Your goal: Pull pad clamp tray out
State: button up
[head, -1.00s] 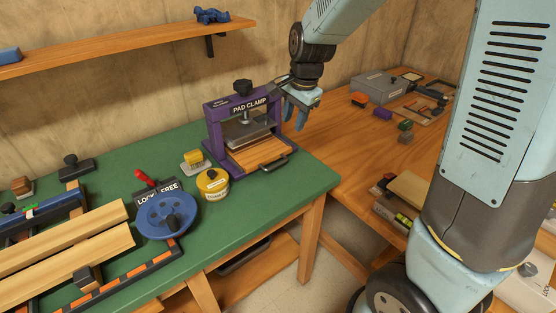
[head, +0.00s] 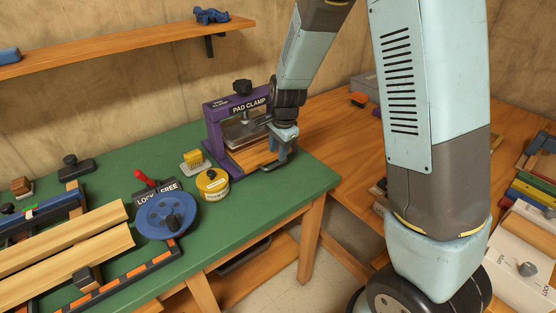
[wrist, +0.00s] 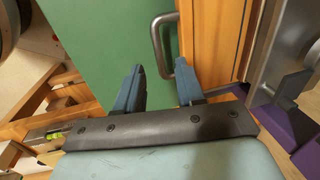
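The purple pad clamp (head: 217,126) stands on the green bench top, its label facing me. Its wooden tray (head: 247,158) lies low in the frame, partly hidden by my gripper and arm. The tray's dark handle (head: 266,168) sticks out at the front. In the wrist view, the tray (wrist: 215,40) is at right and the handle (wrist: 156,42) reaches left from it. My gripper (wrist: 160,68) is open, its blue fingers on either side of the handle bar in the picture. I cannot tell whether they touch it. In the head view, my gripper (head: 278,158) is low at the handle.
A yellow round tin (head: 212,185) and a yellow-topped block (head: 193,161) stand left of the clamp. A blue wheel (head: 165,215) sits further left. The green bench top (head: 290,187) is bare in front of the handle. A wooden bench (head: 335,130) adjoins on the right.

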aim_at(278, 164)
jog(key=shift+w+a+f, duration=0.1)
jog(key=shift+w+f, duration=0.05)
jog(key=shift+f, duration=0.65)
jog(key=shift+w+a+f, duration=0.1)
jog(key=shift+f, duration=0.75)
jog(key=shift+w+a+f, duration=0.1)
jog(key=shift+w+f, duration=0.05)
jog(key=shift+f, duration=0.65)
jog(key=shift+c, duration=0.5)
grip_shut()
jog(key=shift+r, duration=0.1)
jog(key=shift+d, duration=0.15)
